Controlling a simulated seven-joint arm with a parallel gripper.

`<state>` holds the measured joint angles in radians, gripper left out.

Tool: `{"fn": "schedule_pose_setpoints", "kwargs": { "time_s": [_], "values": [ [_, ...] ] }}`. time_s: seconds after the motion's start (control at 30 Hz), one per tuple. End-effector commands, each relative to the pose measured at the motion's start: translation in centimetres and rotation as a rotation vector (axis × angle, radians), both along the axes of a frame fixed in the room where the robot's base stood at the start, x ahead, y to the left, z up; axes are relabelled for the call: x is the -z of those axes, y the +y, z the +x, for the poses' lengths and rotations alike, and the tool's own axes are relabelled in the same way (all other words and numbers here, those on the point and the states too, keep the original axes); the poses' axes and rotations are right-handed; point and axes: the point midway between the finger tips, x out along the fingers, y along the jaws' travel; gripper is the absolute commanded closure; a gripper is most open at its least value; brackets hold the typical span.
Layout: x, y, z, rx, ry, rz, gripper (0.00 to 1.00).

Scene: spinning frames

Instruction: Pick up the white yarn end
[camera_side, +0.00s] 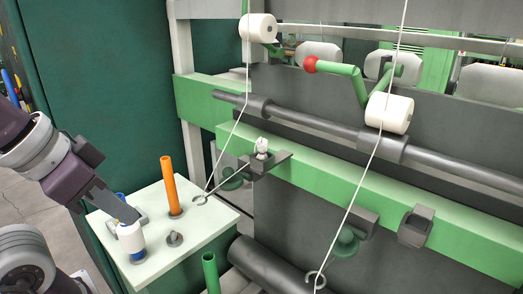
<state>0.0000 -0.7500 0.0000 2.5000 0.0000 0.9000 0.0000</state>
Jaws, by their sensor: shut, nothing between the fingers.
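One white yarn (247,80) runs down past the upper left white roller, bends near the grey bar, and reaches a small hook (200,199) at the white table's right side. A second white yarn (369,178) runs down past the right white roller to a ring guide (315,280). I cannot tell which is the named yarn end. My gripper (128,216) is shut and empty, at the left over the white table, just above a white and blue cylinder (131,241). Its fingertips are small and partly unclear, and I cannot tell whether they touch the cylinder.
An orange tube (170,186) and a small grey peg (174,239) stand on the white table (205,228). A green tube (210,272) stands in front of it. The green frame beam (350,180) with grey brackets lies to the right. A red ball knob (310,65) tops a green lever.

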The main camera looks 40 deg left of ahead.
Motion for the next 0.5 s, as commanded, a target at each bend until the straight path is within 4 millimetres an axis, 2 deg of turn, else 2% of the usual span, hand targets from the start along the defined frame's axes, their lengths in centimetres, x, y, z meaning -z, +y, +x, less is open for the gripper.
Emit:
{"fn": "schedule_pose_setpoints", "kwargs": {
  "time_s": [0.03, 0.2, 0.23, 0.5],
  "values": [
    [0.00, 0.00, 0.00, 0.000, 0.000, 0.000, 0.96],
    [0.00, 0.00, 0.00, 0.000, 0.000, 0.000, 0.63],
    [0.00, 0.00, 0.00, 0.000, 0.000, 0.000, 0.59],
    [-0.10, -0.02, 0.08, 0.004, 0.002, 0.001, 0.59]
  ]
}}
